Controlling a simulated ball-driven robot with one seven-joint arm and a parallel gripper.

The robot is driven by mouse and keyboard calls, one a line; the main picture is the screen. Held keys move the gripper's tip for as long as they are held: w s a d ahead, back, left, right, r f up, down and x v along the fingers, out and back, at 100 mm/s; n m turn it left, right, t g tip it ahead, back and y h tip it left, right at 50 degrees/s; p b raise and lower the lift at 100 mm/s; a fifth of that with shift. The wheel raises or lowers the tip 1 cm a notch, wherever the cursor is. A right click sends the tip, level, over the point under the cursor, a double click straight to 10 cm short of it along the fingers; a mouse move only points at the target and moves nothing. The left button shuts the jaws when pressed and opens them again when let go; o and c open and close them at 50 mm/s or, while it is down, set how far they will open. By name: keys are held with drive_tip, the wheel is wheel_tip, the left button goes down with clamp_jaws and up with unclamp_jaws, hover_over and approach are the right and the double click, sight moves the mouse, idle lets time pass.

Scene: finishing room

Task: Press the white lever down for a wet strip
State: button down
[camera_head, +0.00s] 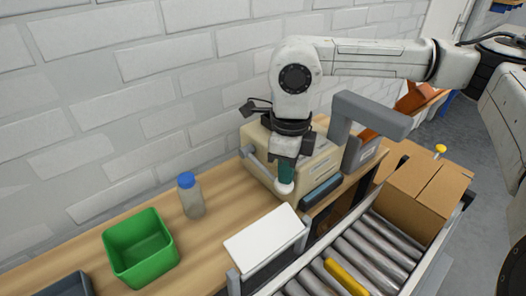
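A beige box-shaped machine (318,160) stands on the wooden bench against the wall. A small white rounded end (285,188) shows at its front left; it may be the white lever's tip, but most of the lever is not clear. My gripper (287,164) points down over the machine's front left part. A teal piece is at its lower end, directly above the white end and apparently touching it. I cannot tell whether the teal piece is a fingertip or a held thing. The finger gap is hidden from this side.
A green bin (140,250) and a blue-capped bottle (190,196) stand on the bench at left. A white plate (264,240) lies in front of the machine. A roller conveyor (365,250) with a cardboard box (423,195) is at right. A grey bracket (370,112) rises beside the machine.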

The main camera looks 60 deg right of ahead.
drive_tip(key=shift+f+b, duration=0.9)
drive_tip(key=shift+b, duration=0.25)
drive_tip(key=shift+r, duration=0.1)
wheel_tip(320, 180, up, 10)
drive_tip(key=w+p, duration=0.2)
drive_tip(key=p, duration=0.2)
drive_tip(key=shift+d+p, duration=0.3)
drive_tip(key=shift+p, duration=0.05)
idle(0.6)
idle(0.7)
wheel_tip(320, 180, up, 5)
drive_tip(key=shift+f+p, duration=0.15)
drive_tip(key=shift+p, duration=1.1)
